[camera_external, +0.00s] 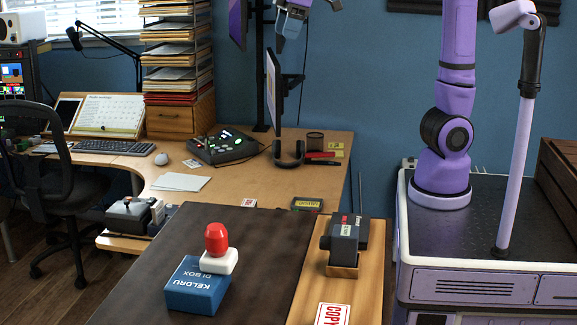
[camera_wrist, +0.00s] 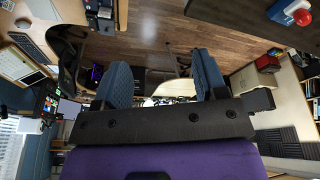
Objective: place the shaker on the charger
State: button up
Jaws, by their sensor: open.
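A red, rounded, upright piece, apparently the shaker (camera_external: 216,238), sits on a small white block, apparently the charger (camera_external: 219,263). The white block is at the back right of a blue box (camera_external: 190,288) on the dark table top; I cannot tell whether it rests on the box or behind it. The red piece also shows in the wrist view (camera_wrist: 303,17) at the top right corner. My gripper (camera_external: 291,22) is high above the scene, well away from them. In the wrist view its blue fingers (camera_wrist: 162,80) are apart with nothing between them.
A dark grey device (camera_external: 345,238) stands on the wooden strip at the right of the dark table top (camera_external: 262,245). A red-lettered card (camera_external: 333,314) lies in front of it. Behind are a desk with a monitor (camera_external: 272,88) and a black console (camera_external: 226,146). The dark top is otherwise largely clear.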

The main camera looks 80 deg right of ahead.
jog(key=s+d+f+m, duration=0.1)
jog(key=s+d+f, duration=0.3)
jog(key=s+d, duration=0.2)
jog(key=s+d+f+m+t, duration=0.1)
jog(key=s+d+f+m, duration=0.1)
jog(key=s+d+f, duration=0.2)
jog(key=s+d+f+m+t+h, duration=0.1)
jog(key=s+d+f+m, duration=0.1)
jog(key=s+d+f, duration=0.2)
jog(key=s+d, duration=0.3)
jog(key=s, duration=0.5)
jog(key=shift+d, duration=0.4)
